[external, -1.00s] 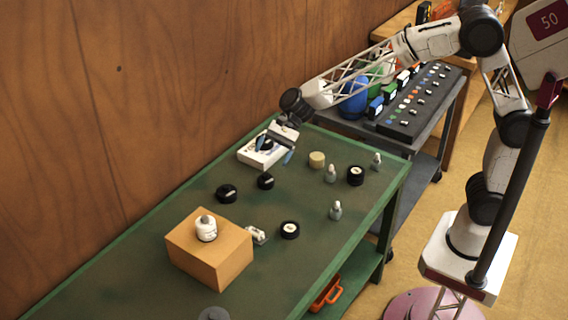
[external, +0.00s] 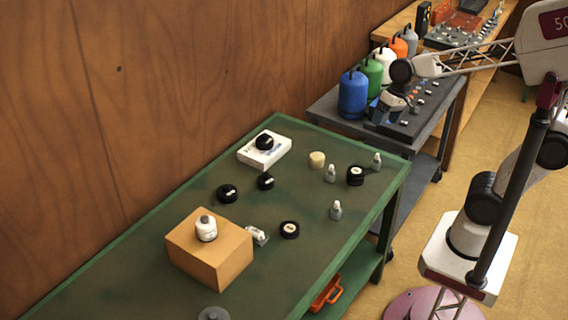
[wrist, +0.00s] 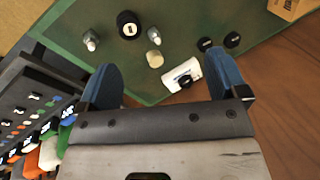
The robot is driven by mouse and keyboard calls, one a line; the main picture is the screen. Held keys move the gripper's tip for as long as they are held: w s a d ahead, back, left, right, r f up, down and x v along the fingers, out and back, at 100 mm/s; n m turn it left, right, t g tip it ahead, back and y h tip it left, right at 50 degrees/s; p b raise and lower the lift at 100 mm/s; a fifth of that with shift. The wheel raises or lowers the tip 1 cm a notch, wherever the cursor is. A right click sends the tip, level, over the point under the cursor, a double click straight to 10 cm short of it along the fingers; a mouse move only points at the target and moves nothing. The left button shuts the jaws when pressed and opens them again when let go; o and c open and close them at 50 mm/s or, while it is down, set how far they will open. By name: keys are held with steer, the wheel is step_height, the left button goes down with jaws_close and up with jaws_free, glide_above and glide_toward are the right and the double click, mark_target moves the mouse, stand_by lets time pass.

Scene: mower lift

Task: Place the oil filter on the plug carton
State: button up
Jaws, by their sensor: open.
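A short black cylinder, which I take as the oil filter (external: 264,142), sits on top of the white plug carton (external: 252,157) at the far end of the green bench. In the wrist view the filter (wrist: 186,80) rests on the carton (wrist: 176,77), partly beside my right finger. My gripper (external: 384,115) is open and empty, apart from the carton, over the grey cart to its right. Its two blue fingers (wrist: 162,62) are spread wide in the wrist view, with nothing held between them.
The green bench (external: 150,262) holds several other black cylinders, small grey-white bottles, a tan cylinder (external: 317,159) and a cardboard box (external: 195,255) with a white canister on top. The cart beside it carries coloured canisters (external: 353,95) and a dark tray of small parts close to my gripper.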

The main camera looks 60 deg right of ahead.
steer(key=s+d+f+n+h, duration=0.2)
steer(key=s+d+n+h, duration=0.1)
steer(key=s+d, duration=0.6)
steer(key=shift+s+d+t+h, duration=0.3)
steer(key=shift+s+t, duration=0.1)
steer(key=shift+s, duration=0.8)
